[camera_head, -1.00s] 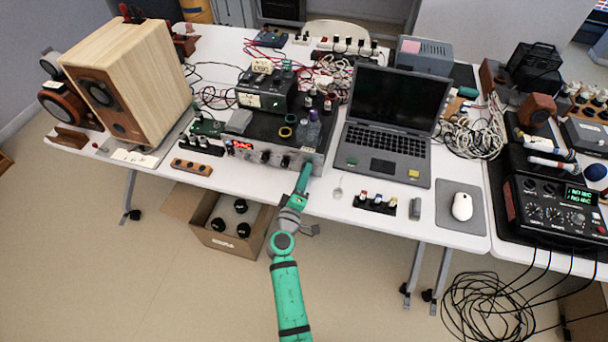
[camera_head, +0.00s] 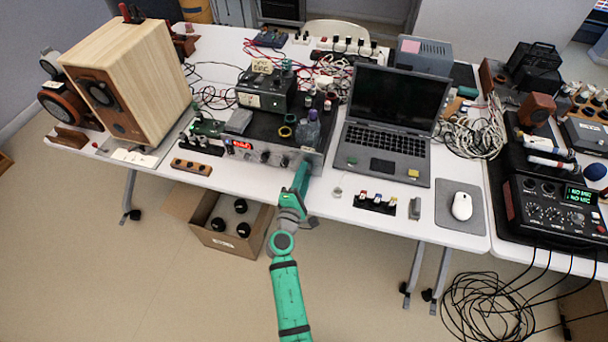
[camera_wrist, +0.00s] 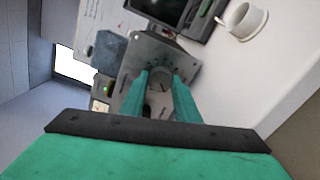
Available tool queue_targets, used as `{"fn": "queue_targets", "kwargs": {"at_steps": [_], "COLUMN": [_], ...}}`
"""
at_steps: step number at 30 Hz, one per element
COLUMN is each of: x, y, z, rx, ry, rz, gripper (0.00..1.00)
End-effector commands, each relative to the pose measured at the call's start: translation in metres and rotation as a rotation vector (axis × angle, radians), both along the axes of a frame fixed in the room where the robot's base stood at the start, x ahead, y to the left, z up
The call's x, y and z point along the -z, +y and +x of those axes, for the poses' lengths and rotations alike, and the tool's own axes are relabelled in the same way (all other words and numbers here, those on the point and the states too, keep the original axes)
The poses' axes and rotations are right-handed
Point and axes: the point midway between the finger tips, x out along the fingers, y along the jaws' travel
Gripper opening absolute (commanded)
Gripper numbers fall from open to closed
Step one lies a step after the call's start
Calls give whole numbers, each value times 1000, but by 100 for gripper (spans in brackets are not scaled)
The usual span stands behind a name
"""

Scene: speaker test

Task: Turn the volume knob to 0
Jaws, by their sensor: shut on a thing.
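The amplifier (camera_head: 240,158) is a dark box with a silver front panel, a red lit display (camera_head: 242,145) and a row of dark knobs (camera_head: 265,156) along its front. My gripper (camera_head: 305,163) is at the right end of this panel, its green fingers reaching to the panel face. In the wrist view the two fingers of my gripper (camera_wrist: 160,70) stand a little apart, with their tips against the silver panel (camera_wrist: 151,50). They are shut on the volume knob, which the fingers mostly hide. I cannot read the knob's pointer or the display's text.
A laptop (camera_head: 388,140) stands right of the amplifier, with a mouse (camera_head: 462,206) beyond it. A wooden speaker (camera_head: 135,80) stands at the left. A bottle (camera_head: 307,130) stands on the amplifier above my gripper. A cardboard box (camera_head: 230,241) sits under the table.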

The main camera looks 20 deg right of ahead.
Motion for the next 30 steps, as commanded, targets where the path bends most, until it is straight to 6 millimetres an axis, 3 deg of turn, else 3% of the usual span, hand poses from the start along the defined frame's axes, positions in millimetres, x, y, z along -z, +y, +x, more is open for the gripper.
{"fn": "queue_targets", "kwargs": {"at_steps": [12, 13, 15, 25, 30], "x": [2, 2, 2, 1, 2], "y": [1, 1, 1, 1, 11], "z": [0, 0, 0, -1, -15], "rx": [-1, -1, -1, -1, -2], "ry": [7, 6, 6, 4, 6], "rz": [-5, -4, -4, -4, -4], "gripper": [6, 31, 48, 48, 48]}}
